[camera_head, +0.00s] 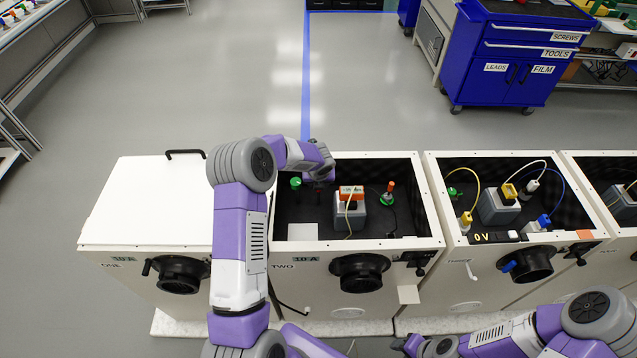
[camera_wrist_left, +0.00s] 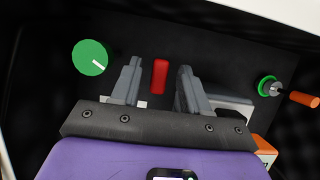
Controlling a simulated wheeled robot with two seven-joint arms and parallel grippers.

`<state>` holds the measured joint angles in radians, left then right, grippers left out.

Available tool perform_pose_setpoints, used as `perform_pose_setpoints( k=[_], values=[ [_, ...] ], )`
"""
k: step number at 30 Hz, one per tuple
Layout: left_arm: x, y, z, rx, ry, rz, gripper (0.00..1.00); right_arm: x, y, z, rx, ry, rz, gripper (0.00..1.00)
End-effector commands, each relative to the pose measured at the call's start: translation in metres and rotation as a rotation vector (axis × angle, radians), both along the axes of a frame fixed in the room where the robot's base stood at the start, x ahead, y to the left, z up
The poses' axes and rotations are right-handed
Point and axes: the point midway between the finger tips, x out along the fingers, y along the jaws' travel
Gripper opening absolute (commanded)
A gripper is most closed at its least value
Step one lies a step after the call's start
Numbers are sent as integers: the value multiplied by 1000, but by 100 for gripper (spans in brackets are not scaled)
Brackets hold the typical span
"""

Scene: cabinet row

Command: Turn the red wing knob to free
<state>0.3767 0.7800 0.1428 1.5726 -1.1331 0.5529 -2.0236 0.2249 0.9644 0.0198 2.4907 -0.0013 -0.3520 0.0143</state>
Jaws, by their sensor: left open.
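The red wing knob (camera_wrist_left: 160,76) shows in the left wrist view as an upright red bar on the dark panel inside cabinet TWO. My left gripper (camera_head: 320,177) reaches into this cabinet from above. In the left wrist view its jaws (camera_wrist_left: 159,80) are open, one finger on each side of the red knob, with a gap on both sides. The knob's long side runs roughly along the fingers. In the head view my gripper hides the knob. My right arm lies at the bottom right, outside the cabinets; its jaws are not clear.
A green knob with a white mark (camera_wrist_left: 90,58) sits left of the jaws. A green-ringed socket with an orange-handled plug (camera_wrist_left: 268,86) is at right. A grey block with an orange top (camera_head: 350,212) stands nearby. The cabinet walls (camera_head: 428,200) enclose the space.

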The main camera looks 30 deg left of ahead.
Motion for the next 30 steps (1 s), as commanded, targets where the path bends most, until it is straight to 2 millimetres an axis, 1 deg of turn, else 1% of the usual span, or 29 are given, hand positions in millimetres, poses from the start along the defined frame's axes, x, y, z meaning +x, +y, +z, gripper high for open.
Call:
perform_pose_setpoints(
  k=[7, 15, 16, 24, 30],
  values=[
    [0, 0, -1, -1, 0, 0, 45, 0, 0, 0, 0, 0, 0, 43],
    [0, 0, 0, 0, 0, 0, 3, 0, 0, 0, 0, 0, 0, 43],
    [0, 0, 0, 0, 0, 0, 0, 0, 0, 0, 0, 0, 0, 43],
    [0, -1, 0, 0, 0, 11, 0, 0, 0, 0, 0, 0, 0, 43],
    [1, -1, -1, 1, -1, 80, 0, 0, 0, -1, 0, 0, 0, 43]
  ],
)
